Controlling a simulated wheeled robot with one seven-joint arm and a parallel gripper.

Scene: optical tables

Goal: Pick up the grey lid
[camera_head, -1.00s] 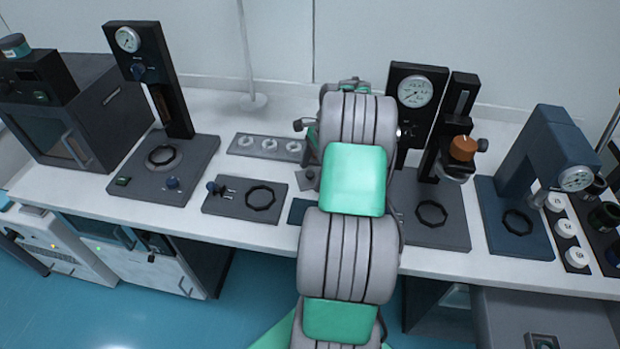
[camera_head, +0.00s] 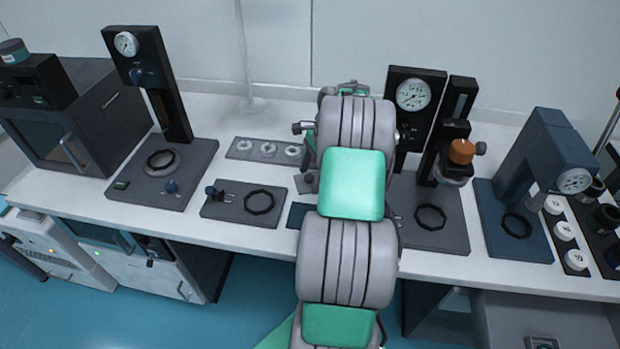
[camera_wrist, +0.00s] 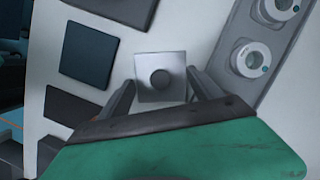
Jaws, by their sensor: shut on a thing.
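The grey lid (camera_wrist: 148,92) is a small square plate with a round dark knob (camera_wrist: 161,79) in its middle, seen from above in the wrist view. My gripper (camera_wrist: 163,92) is shut on the lid, with one finger at its left side and one at its right. Whether the lid touches the bench below cannot be told. In the head view a small grey square, probably the lid (camera_head: 306,182), shows just left of my arm. My arm hides the gripper there.
A grey strip with several white rings (camera_head: 268,149) lies beside the lid. A dark plate with a black ring (camera_head: 230,203) is to the left. Gauge stands (camera_head: 416,95) and a blue-grey press (camera_head: 545,150) stand to the right. Dark flat squares (camera_wrist: 88,55) lie nearby.

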